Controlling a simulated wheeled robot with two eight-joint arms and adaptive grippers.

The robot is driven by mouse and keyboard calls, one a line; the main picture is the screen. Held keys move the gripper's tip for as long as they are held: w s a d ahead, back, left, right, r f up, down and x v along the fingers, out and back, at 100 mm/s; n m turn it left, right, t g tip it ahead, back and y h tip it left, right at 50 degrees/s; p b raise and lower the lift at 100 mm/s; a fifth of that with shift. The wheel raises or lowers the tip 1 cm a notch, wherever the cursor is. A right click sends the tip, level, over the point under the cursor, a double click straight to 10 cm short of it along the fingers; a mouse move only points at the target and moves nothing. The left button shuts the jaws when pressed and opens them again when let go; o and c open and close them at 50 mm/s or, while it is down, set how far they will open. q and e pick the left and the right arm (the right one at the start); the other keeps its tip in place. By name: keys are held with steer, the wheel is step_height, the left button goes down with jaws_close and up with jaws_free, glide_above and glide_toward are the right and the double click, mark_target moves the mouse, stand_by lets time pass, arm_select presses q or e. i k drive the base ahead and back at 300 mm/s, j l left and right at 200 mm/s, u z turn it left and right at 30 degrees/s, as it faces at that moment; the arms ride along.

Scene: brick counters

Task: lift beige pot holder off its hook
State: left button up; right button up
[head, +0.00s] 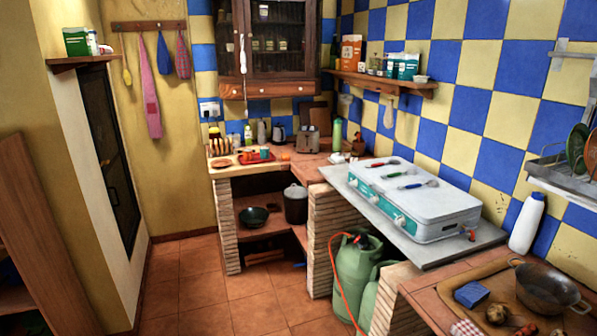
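A small beige cloth piece, which looks like the beige pot holder (388,113), hangs below the wooden wall shelf (385,85) against the blue and yellow tiles. Its hook is too small to make out. Another pale item (345,101) hangs farther left under the same shelf, too small to identify. Neither of my grippers is in view.
A gas stove (410,200) stands on a grey slab below the shelf. A white bottle (527,223) and a metal pot (546,290) are at the right. Green gas cylinders (358,265) stand underneath. The tiled floor (200,285) is clear at centre left.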

mark_target(389, 117)
steer(key=i, duration=2.5)
